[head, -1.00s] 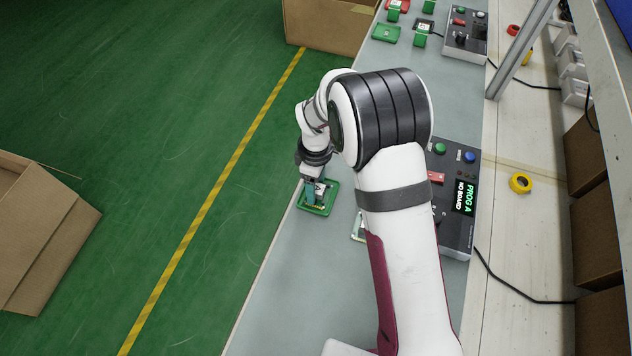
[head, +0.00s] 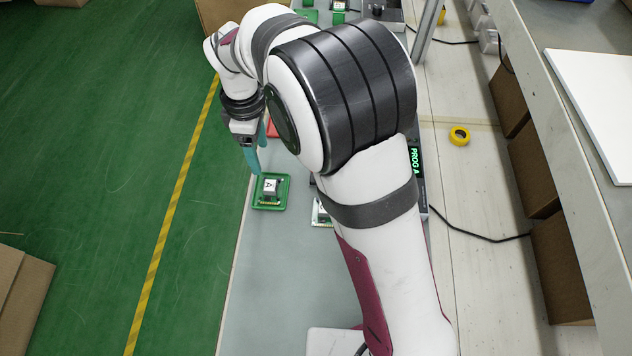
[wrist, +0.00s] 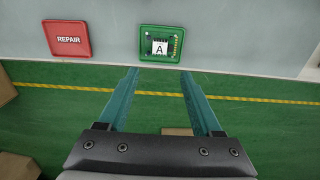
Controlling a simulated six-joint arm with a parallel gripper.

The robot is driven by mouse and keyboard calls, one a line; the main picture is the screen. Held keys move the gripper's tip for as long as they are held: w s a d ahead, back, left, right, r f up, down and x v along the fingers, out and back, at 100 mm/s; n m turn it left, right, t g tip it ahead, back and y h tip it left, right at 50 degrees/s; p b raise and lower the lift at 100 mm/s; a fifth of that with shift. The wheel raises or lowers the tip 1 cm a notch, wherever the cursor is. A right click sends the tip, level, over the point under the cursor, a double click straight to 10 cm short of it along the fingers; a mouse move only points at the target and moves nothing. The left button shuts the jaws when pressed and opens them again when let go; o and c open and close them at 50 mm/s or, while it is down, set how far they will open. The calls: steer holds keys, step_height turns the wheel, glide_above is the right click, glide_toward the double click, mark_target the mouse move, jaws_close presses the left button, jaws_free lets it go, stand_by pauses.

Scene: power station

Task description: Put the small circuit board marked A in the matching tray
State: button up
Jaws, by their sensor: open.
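The small circuit board marked A (head: 269,187) lies in a green tray (head: 257,205) near the left edge of the grey bench. In the wrist view the board (wrist: 160,48) also sits inside the green tray (wrist: 144,29), its white A label facing up. My gripper (head: 257,166) is open and empty. It is above and behind the tray in the head view, apart from the board. In the wrist view both teal fingers (wrist: 158,76) are spread, with nothing between them.
A red tray marked REPAIR (wrist: 67,38) lies beside the green tray. My arm hides much of the PROG A device (head: 416,162). A second board (head: 321,212) shows partly beside my arm. A yellow tape roll (head: 459,136) lies on the right. Cardboard boxes (head: 24,290) stand on the floor.

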steer(key=s+d+r+m+y, duration=0.1)
steer(key=s+d+r+m, duration=0.4)
steer(key=s+d+m, duration=0.3)
steer(key=s+d+r+m, duration=0.4)
steer(key=s+d+m, duration=0.2)
steer(key=d+m, duration=0.3)
steer(key=s+d+f+m, duration=0.1)
steer(key=s+d+m, duration=0.3)
steer(key=s, duration=0.5)
steer(key=shift+f+m+y, duration=0.15)
steer(key=shift+m+y, duration=0.25)
steer(key=shift+m, duration=0.8)
